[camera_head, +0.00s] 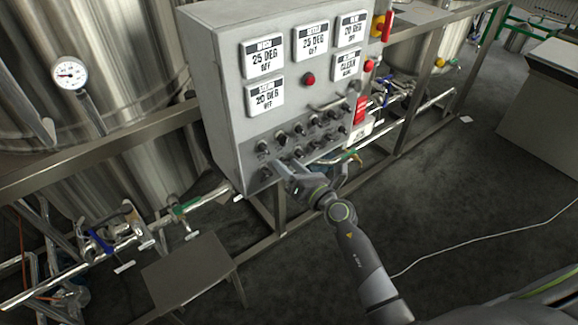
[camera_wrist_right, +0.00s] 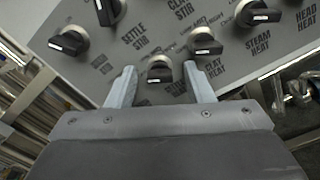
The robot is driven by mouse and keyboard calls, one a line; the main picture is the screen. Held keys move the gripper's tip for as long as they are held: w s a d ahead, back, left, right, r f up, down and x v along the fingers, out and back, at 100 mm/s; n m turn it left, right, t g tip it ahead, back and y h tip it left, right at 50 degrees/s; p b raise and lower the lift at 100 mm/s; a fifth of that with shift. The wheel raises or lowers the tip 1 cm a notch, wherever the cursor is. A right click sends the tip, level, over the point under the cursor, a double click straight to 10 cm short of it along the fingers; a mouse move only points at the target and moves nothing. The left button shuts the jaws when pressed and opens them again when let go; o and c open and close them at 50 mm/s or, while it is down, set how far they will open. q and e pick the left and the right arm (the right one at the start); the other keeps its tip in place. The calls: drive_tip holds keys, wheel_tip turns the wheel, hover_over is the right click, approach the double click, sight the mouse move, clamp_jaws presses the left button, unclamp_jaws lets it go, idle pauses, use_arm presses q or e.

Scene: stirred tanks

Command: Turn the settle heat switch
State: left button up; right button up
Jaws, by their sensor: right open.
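The settle heat switch (camera_wrist_right: 160,72) is a black rotary knob with a pale mark, on a grey panel in the right wrist view. Its label, partly covered by a finger, reads as settle heat. My right gripper (camera_wrist_right: 160,84) is open, one finger on each side of this knob. I cannot tell whether the fingers touch it. In the head view my right gripper (camera_head: 284,170) is at the lower left of the control box's (camera_head: 222,100) knob rows and hides part of them. My left gripper is not in view.
Neighbouring knobs are close: the clay heat knob (camera_wrist_right: 205,46) to the right and another knob (camera_wrist_right: 70,42) to the left. In the head view, a steel tank (camera_head: 110,40) and pipes stand left of the box, and a small metal table (camera_head: 190,270) stands below.

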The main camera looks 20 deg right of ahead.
drive_tip(key=shift+w, duration=0.15)
drive_tip(key=shift+c, duration=0.2)
drive_tip(key=c, duration=0.9)
drive_tip(key=shift+c, duration=0.2)
drive_tip(key=m+p, duration=0.2)
drive_tip(key=m, duration=0.1)
drive_tip(key=shift+r+p, duration=0.1)
drive_tip(key=shift+p, duration=0.25)
drive_tip(key=shift+m+p, duration=1.15)
drive_tip(key=shift+m, duration=1.25)
drive_tip(key=shift+f, duration=0.2)
drive_tip(key=o, duration=1)
